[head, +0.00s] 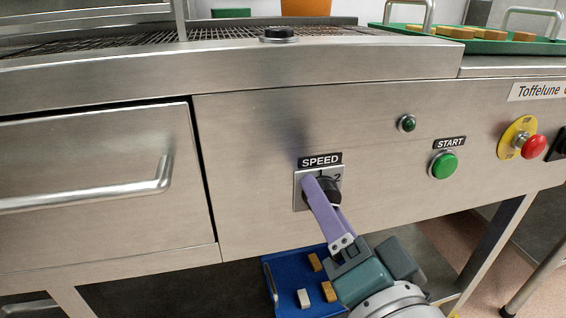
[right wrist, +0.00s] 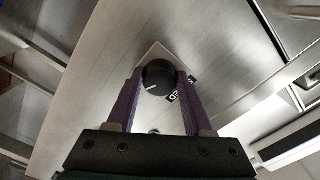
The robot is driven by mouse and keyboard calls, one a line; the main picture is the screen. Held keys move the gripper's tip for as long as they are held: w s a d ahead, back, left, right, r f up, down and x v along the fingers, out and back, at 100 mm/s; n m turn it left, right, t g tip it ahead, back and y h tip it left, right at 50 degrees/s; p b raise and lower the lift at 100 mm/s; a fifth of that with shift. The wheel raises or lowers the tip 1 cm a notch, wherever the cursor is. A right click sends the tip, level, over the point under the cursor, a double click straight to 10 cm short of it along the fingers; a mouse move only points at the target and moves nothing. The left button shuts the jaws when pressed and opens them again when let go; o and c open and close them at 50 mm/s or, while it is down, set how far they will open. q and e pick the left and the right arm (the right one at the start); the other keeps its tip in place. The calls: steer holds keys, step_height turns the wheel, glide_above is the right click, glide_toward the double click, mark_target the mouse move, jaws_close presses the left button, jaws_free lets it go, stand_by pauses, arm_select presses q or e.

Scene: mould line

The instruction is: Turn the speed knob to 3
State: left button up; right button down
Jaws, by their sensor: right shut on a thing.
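The speed knob (head: 327,188) is black and round, on a small square plate under the SPEED label (head: 321,160) on the steel front panel. The digits 1 and 2 show at the plate's top in the head view; the rest is behind my finger. My right gripper (head: 320,192) is shut on the knob, one purple finger on each side. In the right wrist view the knob (right wrist: 158,75) sits between the fingertips, with a white pointer line on its face. I cannot tell which digit the pointer faces. My left gripper is not in view.
Right of the knob are a green START button (head: 444,165), a dark green lamp (head: 407,123) and a red emergency button (head: 534,147). A drawer (head: 95,150) with a bar handle is at left. A blue tray (head: 285,285) with several small blocks is below.

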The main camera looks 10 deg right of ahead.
steer(key=shift+m, duration=0.6)
steer(key=shift+c, duration=1.5)
jaws_free()
steer(key=shift+s, duration=0.1)
steer(key=s+p, duration=0.1)
steer(key=s, duration=0.8)
steer(key=shift+s+d, duration=0.15)
steer(key=shift+s, duration=0.2)
